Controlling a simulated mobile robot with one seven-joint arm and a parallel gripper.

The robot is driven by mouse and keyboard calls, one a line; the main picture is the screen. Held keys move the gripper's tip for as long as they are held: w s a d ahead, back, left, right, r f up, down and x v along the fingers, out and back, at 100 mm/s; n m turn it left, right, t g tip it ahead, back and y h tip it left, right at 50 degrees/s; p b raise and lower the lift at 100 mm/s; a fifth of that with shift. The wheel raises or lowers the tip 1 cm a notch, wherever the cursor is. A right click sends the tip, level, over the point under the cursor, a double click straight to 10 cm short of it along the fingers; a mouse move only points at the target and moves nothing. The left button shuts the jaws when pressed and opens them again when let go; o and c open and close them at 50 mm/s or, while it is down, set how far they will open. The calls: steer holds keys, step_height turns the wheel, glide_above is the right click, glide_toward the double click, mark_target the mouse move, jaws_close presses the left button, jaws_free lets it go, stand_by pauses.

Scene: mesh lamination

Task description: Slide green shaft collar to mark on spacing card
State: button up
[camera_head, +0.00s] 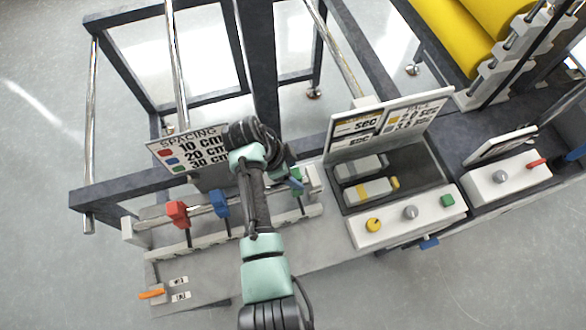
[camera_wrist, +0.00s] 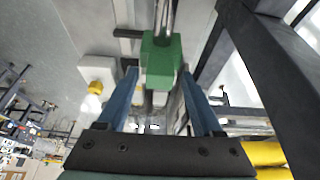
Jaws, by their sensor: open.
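The green shaft collar (camera_wrist: 160,58) sits on a shiny rod in the wrist view, ahead of and between the fingertips. In the head view the collar (camera_head: 297,174) is at the right end of the rod, partly hidden by my arm. My gripper (camera_wrist: 159,76) is open, with one blue finger on each side of the collar's near end; I cannot tell whether they touch it. In the head view my gripper (camera_head: 295,184) is mostly hidden by my wrist. The spacing card (camera_head: 190,147) stands behind the rod and lists 10, 20 and 30 cm beside red, blue and green squares.
A red collar (camera_head: 177,213) and a blue collar (camera_head: 219,203) sit farther left on the rod. A control box (camera_head: 410,222) with a raised sign stands to the right. Dark frame posts rise behind the rod. An orange lever (camera_head: 151,294) is at the front left.

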jaws_close()
stand_by(0.3)
steer(key=shift+r, duration=0.1)
stand_by(1.0)
